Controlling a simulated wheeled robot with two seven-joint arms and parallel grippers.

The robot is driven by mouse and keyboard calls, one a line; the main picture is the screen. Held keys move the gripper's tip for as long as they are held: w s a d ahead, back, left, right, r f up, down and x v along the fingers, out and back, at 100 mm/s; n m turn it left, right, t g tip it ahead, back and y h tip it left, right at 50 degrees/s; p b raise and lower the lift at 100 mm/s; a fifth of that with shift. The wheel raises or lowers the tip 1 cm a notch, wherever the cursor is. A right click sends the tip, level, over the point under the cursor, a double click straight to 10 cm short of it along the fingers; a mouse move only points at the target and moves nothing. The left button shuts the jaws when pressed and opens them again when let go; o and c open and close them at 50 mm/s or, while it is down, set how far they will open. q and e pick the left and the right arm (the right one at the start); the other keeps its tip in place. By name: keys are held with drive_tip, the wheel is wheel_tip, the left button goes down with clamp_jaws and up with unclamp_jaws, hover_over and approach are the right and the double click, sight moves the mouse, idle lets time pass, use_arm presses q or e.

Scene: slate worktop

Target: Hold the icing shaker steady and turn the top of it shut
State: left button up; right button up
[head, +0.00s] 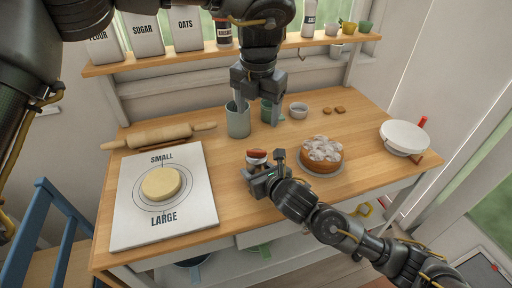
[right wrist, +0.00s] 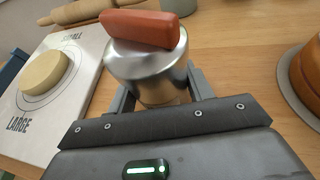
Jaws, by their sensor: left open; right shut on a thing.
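The icing shaker has a silver metal body (right wrist: 150,75) and a red, bar-shaped top (right wrist: 142,28). In the head view its red top (head: 257,154) shows near the middle of the worktop. My right gripper (head: 262,172) is shut on the shaker's body, with a finger on each side in the right wrist view. The shaker looks upright; I cannot tell whether its base touches the worktop. The bar lies roughly crosswise in the wrist view. My left gripper (head: 258,95) is open and empty, pointing down behind and above the shaker, apart from it.
A sugared cake (head: 322,165) is right of the shaker. A board (head: 130,222) with dough (head: 160,183) and a rolling pin (head: 160,136) lie left. The wooden worktop (head: 235,210) is clear in front.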

sight(255, 151)
drive_tip(key=shift+a, duration=0.2)
drive_tip(key=shift+d, duration=0.15)
use_arm(q)
drive_tip(key=f+n, duration=0.1)
drive_tip(key=f, duration=0.2)
drive_tip(key=f+n+g, duration=0.1)
drive_tip(key=f+n, duration=0.1)
drive_tip(key=f, duration=0.2)
drive_tip(key=f+n, duration=0.2)
drive_tip(key=f, duration=0.2)
drive_tip(key=shift+s+a, duration=0.35)
drive_tip(key=shift+s, duration=0.05)
drive_tip(key=c, duration=1)
